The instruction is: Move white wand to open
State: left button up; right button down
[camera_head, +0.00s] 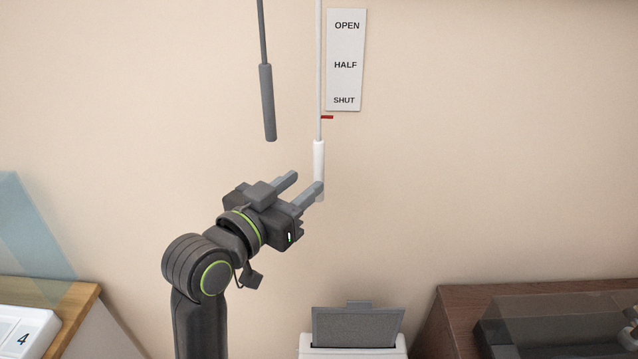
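The white wand (318,158) hangs upright from above the frame, with a thin white rod and a thicker white handle at its lower end. A small red marker (327,117) sits beside the rod, a little below the word SHUT on the white sign (345,60), which reads OPEN, HALF, SHUT from top to bottom. My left gripper (305,183) is open, its two fingers pointing up and right. The right-hand finger overlaps the lower end of the handle in the picture; I cannot tell whether it touches. My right gripper is not in view.
A grey wand (267,102) hangs slightly tilted to the left of the white one. A light-coloured device with a dark grey panel (357,327) stands below. A wooden surface (75,305) is at lower left, a dark brown cabinet (450,312) at lower right. The wall between is bare.

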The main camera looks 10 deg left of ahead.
aim_at(315, 174)
pick_arm(q)
jog(key=p+x, duration=0.1)
jog(key=x, duration=0.3)
jog(key=shift+w+d, duration=0.1)
jog(key=shift+x, duration=0.9)
grip_shut()
